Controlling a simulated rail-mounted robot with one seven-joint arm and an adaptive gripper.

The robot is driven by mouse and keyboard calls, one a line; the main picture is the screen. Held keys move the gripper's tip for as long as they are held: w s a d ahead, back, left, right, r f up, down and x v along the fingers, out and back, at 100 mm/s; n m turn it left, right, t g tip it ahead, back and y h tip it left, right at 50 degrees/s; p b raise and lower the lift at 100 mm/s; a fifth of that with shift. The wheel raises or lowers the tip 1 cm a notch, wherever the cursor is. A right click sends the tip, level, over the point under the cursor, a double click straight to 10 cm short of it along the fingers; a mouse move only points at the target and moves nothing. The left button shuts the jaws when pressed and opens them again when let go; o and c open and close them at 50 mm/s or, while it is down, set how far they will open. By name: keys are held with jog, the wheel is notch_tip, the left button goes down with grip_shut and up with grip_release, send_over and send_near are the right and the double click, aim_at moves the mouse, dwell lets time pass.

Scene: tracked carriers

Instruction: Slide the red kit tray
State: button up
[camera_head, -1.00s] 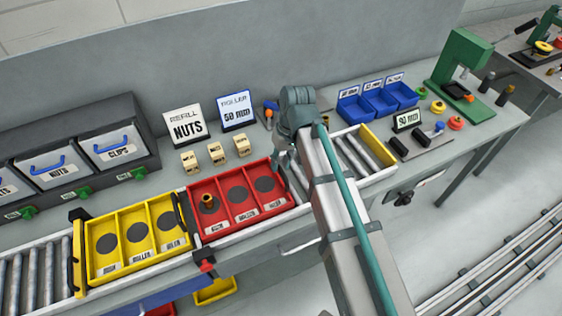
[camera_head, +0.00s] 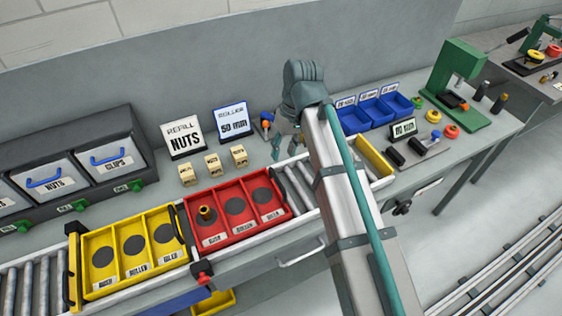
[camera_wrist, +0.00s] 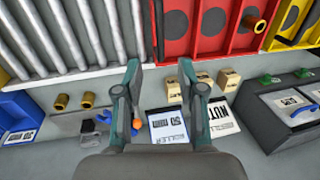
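The red kit tray (camera_head: 222,241) sits on the roller conveyor, right of the yellow tray (camera_head: 113,288). It has three compartments with dark round spots; the left one holds a brass bush (camera_head: 206,213). A black handle runs along its right side. In the wrist view the red tray (camera_wrist: 222,45) is at the top, with the handle (camera_wrist: 158,25) at its left edge. My gripper (camera_head: 287,147) is behind and above the conveyor, near the tray's right end and apart from it. In the wrist view my gripper (camera_wrist: 160,68) shows its fingers spread, with nothing between them.
Bare rollers (camera_head: 298,188) lie right of the red tray, up to a yellow end piece (camera_head: 374,160). A red clip (camera_head: 203,279) is on the front rail. Label blocks (camera_head: 213,166), signs (camera_head: 183,138) and blue bins (camera_head: 377,109) stand behind.

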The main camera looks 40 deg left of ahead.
jog(key=shift+w+d+r, duration=0.1)
jog(key=shift+w+r, duration=0.1)
jog(key=shift+r, duration=1.05)
jog(key=w+d+f+m, duration=0.2)
jog(key=w+d+f, duration=0.3)
jog(key=d+f, duration=0.25)
jog(key=w+d+f+m+t, duration=0.1)
jog(key=w+d+f+m, duration=0.1)
jog(key=w+d+f, duration=0.55)
jog(key=w+d+f+m, duration=0.25)
jog(key=d+f, duration=0.25)
jog(key=d, duration=0.5)
jog(key=s+d+f+m, duration=0.2)
jog(key=d+f, duration=0.3)
jog(key=d, duration=0.4)
jog(key=s+d+f+m+t+h, duration=0.15)
jog(key=d+f, duration=0.35)
jog(key=d, duration=0.5)
jog(key=s+d+f+m+g+y, duration=0.1)
jog(key=s+d+f+m, duration=0.15)
jog(key=d+f, duration=0.45)
jog(key=s+d+f+g+b, duration=0.1)
jog(key=s+f+g+b, duration=0.1)
jog(key=s+f, duration=0.8)
jog(key=s+d+f+g+b, duration=0.1)
jog(key=s+f+g, duration=0.3)
jog(key=s+f, duration=0.6)
jog(key=s+b, duration=0.1)
jog(key=s, duration=0.7)
jog(key=shift+m, duration=0.35)
